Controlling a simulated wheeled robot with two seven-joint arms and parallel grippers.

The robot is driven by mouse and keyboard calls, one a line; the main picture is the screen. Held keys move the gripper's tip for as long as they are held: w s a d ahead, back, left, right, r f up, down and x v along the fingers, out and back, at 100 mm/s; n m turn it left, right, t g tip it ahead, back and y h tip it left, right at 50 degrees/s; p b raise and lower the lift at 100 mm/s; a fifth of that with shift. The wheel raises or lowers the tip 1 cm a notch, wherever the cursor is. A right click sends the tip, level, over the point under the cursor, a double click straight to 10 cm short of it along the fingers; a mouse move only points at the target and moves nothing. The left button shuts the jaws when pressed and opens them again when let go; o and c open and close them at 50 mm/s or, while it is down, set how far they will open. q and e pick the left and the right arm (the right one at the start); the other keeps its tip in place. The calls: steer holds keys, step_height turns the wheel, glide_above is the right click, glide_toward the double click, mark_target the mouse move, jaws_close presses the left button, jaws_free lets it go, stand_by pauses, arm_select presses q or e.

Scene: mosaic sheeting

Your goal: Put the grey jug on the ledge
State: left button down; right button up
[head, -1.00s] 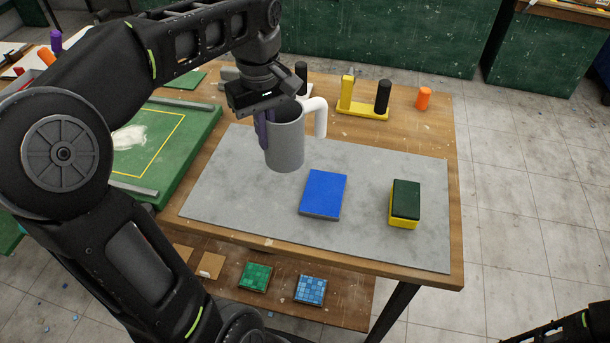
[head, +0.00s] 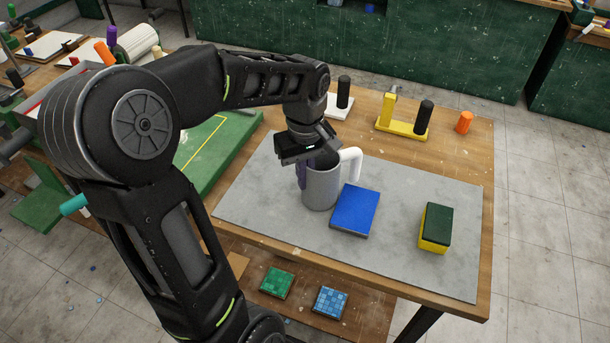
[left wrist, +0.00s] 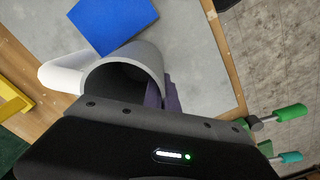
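The grey jug (head: 321,188), with a white handle on its right, is upright at the left part of a flat grey sheet (head: 255,205) on the wooden table. It is at or just above the sheet; I cannot tell if it touches. My left gripper (head: 305,172) is above its left rim, with purple fingers shut on the jug's wall. In the left wrist view the jug's open mouth (left wrist: 125,82) faces me and the fingers (left wrist: 168,92) are at its rim. I cannot tell which surface is the ledge. My right gripper is out of view.
A blue block (head: 355,209) lies close to the jug's right, and a green-and-yellow block (head: 436,228) farther right. A yellow stand (head: 402,128) and an orange cylinder (head: 465,122) are behind. A lower shelf (head: 365,311) holds mosaic tiles. The sheet is clear between the blocks.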

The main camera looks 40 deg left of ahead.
arm_select(q)
steer(key=shift+f, duration=0.2)
steer(key=c, duration=1.7)
jaws_free()
steer(key=shift+r, duration=0.1)
step_height(320, 180, up, 12)
steer(key=shift+r+p, duration=0.15)
steer(key=shift+p, duration=0.4)
steer(key=shift+o, duration=0.5)
